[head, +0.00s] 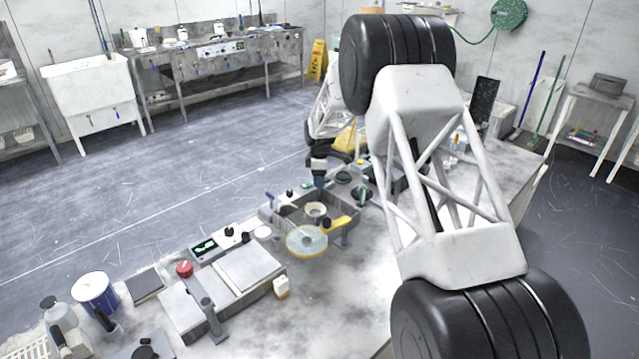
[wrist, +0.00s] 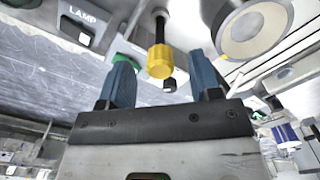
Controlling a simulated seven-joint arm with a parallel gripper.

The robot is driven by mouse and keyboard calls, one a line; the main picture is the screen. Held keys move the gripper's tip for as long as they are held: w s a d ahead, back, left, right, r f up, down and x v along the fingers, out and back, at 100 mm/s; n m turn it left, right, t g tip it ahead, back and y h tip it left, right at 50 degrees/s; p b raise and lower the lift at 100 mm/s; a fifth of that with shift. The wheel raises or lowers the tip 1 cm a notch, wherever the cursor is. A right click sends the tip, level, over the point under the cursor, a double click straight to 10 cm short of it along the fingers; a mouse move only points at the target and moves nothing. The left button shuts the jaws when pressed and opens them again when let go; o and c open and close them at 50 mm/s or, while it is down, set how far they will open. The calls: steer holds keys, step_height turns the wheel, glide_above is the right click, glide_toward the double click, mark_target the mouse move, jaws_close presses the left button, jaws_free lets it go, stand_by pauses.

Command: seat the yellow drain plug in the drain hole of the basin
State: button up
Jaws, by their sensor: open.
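The yellow drain plug (wrist: 160,62), with a black stem, shows in the wrist view beyond and between the blue fingertips of my gripper (wrist: 163,78). The fingers are apart and I see no contact with the plug. In the head view my gripper (head: 319,183) hangs at the back edge of the grey basin (head: 340,205). I cannot make out the plug there. A pale ring (head: 316,209) shows inside the basin. The drain hole cannot be told clearly.
A yellow-rimmed disc (head: 306,241) is at the basin's front. A grey slab (head: 250,268), red knob (head: 184,268) and small bottle (head: 281,287) stand to the left. A panel marked LAMP (wrist: 82,30) shows in the wrist view. The bench right of the disc is mostly clear.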

steer(key=shift+r, duration=2.4)
steer(key=shift+r, duration=0.1)
steer(key=shift+s+d+r, duration=0.2)
steer(key=s+d+r+m+t, duration=0.1)
steer(key=s+d+r+m, duration=0.45)
steer(key=s+r, duration=0.7)
steer(key=s+d+r+m, duration=0.3)
steer(key=s+d+r, duration=0.65)
steer(key=s, duration=0.65)
steer(key=s+d+m, duration=0.2)
steer(key=s+m, duration=0.1)
steer(key=s, duration=0.9)
steer(key=s+d+m+t, duration=0.1)
steer(key=s+d+m, duration=0.2)
steer(key=s, duration=0.9)
steer(key=s+d+f+m, duration=0.1)
steer(key=s+d+m, duration=0.1)
steer(key=s, duration=1)
steer(key=shift+s+d+m+t, duration=0.2)
steer(key=shift+s+m+t, duration=0.15)
steer(key=shift+m, duration=0.5)
